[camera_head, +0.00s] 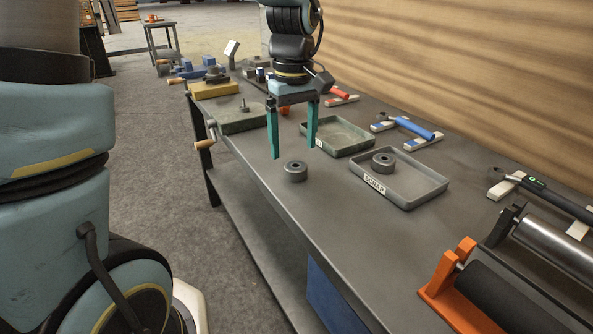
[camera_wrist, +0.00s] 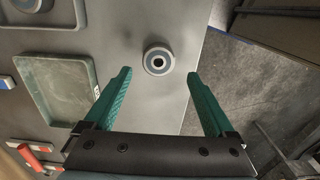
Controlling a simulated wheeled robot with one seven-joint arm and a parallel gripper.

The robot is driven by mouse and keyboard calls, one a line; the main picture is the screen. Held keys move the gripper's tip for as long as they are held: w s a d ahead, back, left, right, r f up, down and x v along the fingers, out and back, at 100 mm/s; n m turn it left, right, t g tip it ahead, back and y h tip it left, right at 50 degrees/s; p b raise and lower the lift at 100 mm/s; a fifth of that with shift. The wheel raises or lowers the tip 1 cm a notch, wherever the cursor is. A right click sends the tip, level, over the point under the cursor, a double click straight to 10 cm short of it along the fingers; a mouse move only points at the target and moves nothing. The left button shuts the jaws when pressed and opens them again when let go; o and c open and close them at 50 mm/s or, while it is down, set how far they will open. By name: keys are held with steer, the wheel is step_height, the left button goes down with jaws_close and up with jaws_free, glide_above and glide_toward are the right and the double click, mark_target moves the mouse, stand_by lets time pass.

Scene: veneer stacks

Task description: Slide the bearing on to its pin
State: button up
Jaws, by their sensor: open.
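A grey ring-shaped bearing (camera_head: 295,171) lies flat on the bench, apart from my gripper. It also shows in the wrist view (camera_wrist: 158,60), ahead of and between my fingertips. Another similar bearing (camera_head: 383,161) lies in the grey tray labelled SCRAP (camera_head: 428,193). My gripper (camera_head: 293,152) is open and empty above the bench, its two teal fingers pointing down; the fingers also show in the wrist view (camera_wrist: 161,78). A short upright pin (camera_head: 244,106) stands on a greenish-grey plate (camera_head: 233,123) at the bench's left edge, behind my gripper.
A green-grey tray (camera_head: 352,146) lies right of my gripper. Blue and red rollers (camera_head: 415,129) rest on white holders along the wall side. An orange-framed roller unit (camera_head: 440,287) stands at near right. A crank handle (camera_head: 206,144) juts from the bench edge. The front-left bench top is clear.

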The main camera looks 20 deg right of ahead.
mark_target(296, 161)
steer(key=f, duration=0.5)
steer(key=shift+s+d+p, duration=0.15)
steer(key=shift+s+p, duration=0.05)
steer(key=shift+p, duration=0.2)
steer(key=shift+c, duration=0.2)
jaws_close()
